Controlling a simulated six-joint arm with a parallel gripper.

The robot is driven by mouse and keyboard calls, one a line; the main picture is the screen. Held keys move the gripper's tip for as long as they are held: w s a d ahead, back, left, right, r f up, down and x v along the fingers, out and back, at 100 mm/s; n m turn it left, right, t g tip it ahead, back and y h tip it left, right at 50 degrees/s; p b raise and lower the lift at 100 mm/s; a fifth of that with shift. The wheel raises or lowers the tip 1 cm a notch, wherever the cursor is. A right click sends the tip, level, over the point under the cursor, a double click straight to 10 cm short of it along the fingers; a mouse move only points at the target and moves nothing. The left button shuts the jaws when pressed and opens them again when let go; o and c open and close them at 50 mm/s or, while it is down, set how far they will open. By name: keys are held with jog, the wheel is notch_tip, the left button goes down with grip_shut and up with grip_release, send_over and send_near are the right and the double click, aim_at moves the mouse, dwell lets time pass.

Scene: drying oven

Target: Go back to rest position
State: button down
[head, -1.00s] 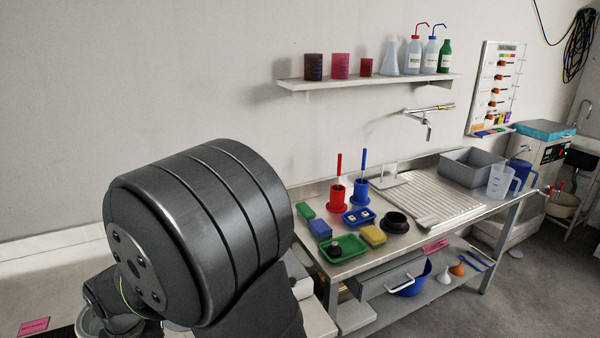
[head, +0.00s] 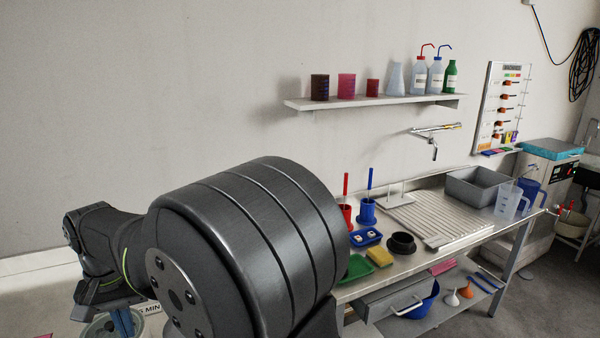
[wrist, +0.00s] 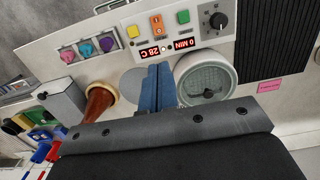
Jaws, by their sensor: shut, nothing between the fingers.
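My gripper (wrist: 158,88) is in the wrist view, its two blue fingers pressed together with nothing between them. They point toward a white panel (wrist: 140,40) with coloured buttons, red displays reading 28 C and 0 MIN, and a dark knob. A round gauge-like glass disc (wrist: 206,78) lies just right of the fingers. In the head view my arm fills the lower left, and the blue fingers (head: 124,322) show only partly at the bottom edge, in front of a round rim.
A steel bench (head: 420,250) with a grey basin (head: 476,186), red and blue holders, trays and a jug stands at the right. A wall shelf (head: 375,101) holds bottles and beakers. A brown funnel-shaped object (wrist: 98,102) is left of the fingers. The wall area above my arm is clear.

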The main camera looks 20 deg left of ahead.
jog(key=r, duration=0.3)
jog(key=w+r, duration=0.1)
jog(key=r, duration=0.1)
jog(key=shift+a+r, duration=0.15)
jog(key=shift+a, duration=0.1)
jog(key=c, duration=1.9)
grip_release()
jog(key=shift+r, duration=0.1)
jog(key=shift+c, duration=0.2)
jog(key=o, duration=1.1)
jog(key=s+r, duration=0.1)
jog(key=r, duration=0.1)
jog(key=s+a+r, duration=0.1)
jog(key=r, duration=0.1)
jog(key=s+a+r, duration=0.1)
jog(key=r, duration=0.1)
jog(key=shift+s+a+r, duration=0.1)
jog(key=shift+s+a, duration=0.05)
jog(key=shift+s, duration=0.05)
jog(key=o, duration=0.4)
jog(key=shift+s+a+t+y, duration=0.1)
jog(key=shift+t+y, duration=0.2)
jog(key=o, duration=0.4)
notch_tip(320, 180, down, 10)
jog(key=shift+r, duration=0.25)
jog(key=shift+o, duration=0.2)
